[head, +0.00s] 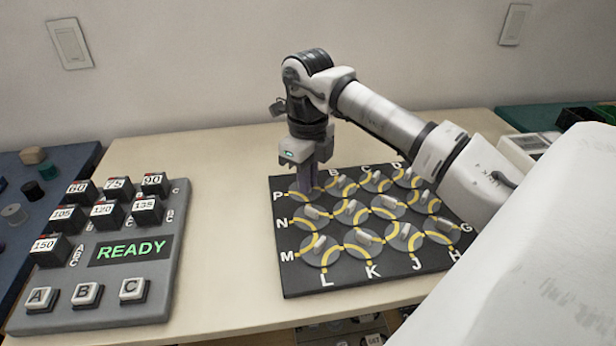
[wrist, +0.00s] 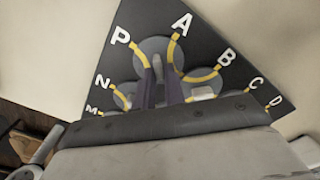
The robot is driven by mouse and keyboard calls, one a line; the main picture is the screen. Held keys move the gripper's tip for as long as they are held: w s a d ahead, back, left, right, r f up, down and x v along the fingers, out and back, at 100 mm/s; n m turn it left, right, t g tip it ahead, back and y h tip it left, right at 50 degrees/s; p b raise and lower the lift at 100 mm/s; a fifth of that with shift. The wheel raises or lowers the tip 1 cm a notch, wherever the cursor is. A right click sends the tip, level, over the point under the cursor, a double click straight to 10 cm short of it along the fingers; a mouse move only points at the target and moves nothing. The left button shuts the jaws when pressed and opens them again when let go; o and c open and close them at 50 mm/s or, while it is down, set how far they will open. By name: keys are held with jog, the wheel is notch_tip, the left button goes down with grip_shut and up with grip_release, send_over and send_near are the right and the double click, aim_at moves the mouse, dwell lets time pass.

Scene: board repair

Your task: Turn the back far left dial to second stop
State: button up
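The black board (head: 330,284) carries rows of round grey dials with raised handles and yellow arc lines, lettered around its edge. The back far left dial (head: 298,194) is at the corner by the letter P, partly hidden by my gripper. In the wrist view this dial (wrist: 154,46) lies between letters P and A, with its handle (wrist: 158,68) pointing roughly away from the wrist. My gripper (head: 311,186) points down at this dial. Its two purple fingers (wrist: 161,88) are apart, one on each side of the handle; a small gap seems to show.
A grey panel (head: 120,296) with numbered black blocks, A, B and C buttons and a green READY display (head: 131,250) stands at left. Bare table (head: 225,220) lies between panel and board. Neighbouring dials (head: 335,186) sit close beside my gripper. A white surface covers the lower right.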

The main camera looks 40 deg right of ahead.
jog(key=o, duration=0.3)
jog(key=shift+o, duration=0.2)
notch_tip(320, 180, up, 14)
jog(key=p, duration=0.1)
jog(key=shift+f, duration=0.1)
dwell(0.5)
